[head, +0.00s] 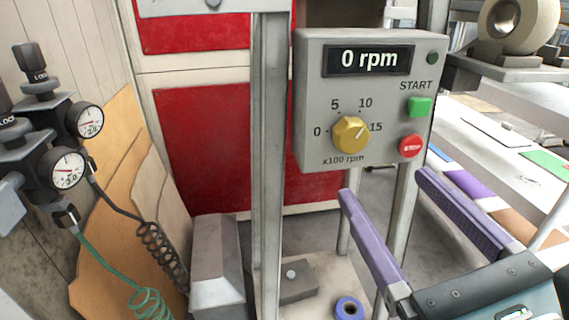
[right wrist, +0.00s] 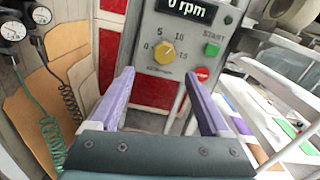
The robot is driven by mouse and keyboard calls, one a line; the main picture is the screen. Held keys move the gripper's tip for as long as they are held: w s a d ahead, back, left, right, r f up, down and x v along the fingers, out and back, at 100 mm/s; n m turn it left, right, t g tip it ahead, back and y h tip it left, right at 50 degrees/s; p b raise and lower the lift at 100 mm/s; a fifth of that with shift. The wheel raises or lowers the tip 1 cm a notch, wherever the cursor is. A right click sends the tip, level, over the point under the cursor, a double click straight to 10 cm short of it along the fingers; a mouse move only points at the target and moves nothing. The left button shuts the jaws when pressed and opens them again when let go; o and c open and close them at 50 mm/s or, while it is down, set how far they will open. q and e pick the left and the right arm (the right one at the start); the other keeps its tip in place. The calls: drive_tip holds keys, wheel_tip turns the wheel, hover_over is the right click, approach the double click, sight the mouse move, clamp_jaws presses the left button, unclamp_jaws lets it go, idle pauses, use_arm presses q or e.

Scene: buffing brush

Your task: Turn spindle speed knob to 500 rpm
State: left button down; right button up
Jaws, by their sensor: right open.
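The yellow spindle speed knob (head: 350,134) sits on the front of the grey control box (head: 310,85). Its scale reads 0, 5, 10 and 15, marked x100 rpm. Its white pointer mark faces right and slightly up, between 10 and 15. The display (head: 369,60) reads 0 rpm. My right gripper (head: 385,186) is open and empty, with two purple fingers below and in front of the box, apart from the knob. In the right wrist view the knob (right wrist: 165,53) shows beyond and above the space between the fingertips (right wrist: 160,78). My left gripper is not in view.
A green START button (head: 418,106) and a red button (head: 411,146) are right of the knob. A grey post (head: 268,170) stands left of the box. Pressure gauges (head: 68,168) with coiled hoses are at the far left. A white table (head: 480,130) is at the right.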

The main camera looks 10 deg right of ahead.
sight(355, 142)
drive_tip(key=w, duration=0.2)
drive_tip(key=w+p, duration=0.1)
drive_tip(key=w, duration=0.5)
drive_tip(key=shift+w+d, duration=0.2)
drive_tip(key=shift+d, duration=0.05)
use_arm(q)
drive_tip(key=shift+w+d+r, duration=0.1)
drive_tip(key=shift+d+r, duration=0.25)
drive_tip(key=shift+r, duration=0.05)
use_arm(e)
drive_tip(key=shift+w, duration=0.8)
drive_tip(key=shift+f, duration=0.1)
drive_tip(key=shift+c, duration=0.3)
clamp_jaws()
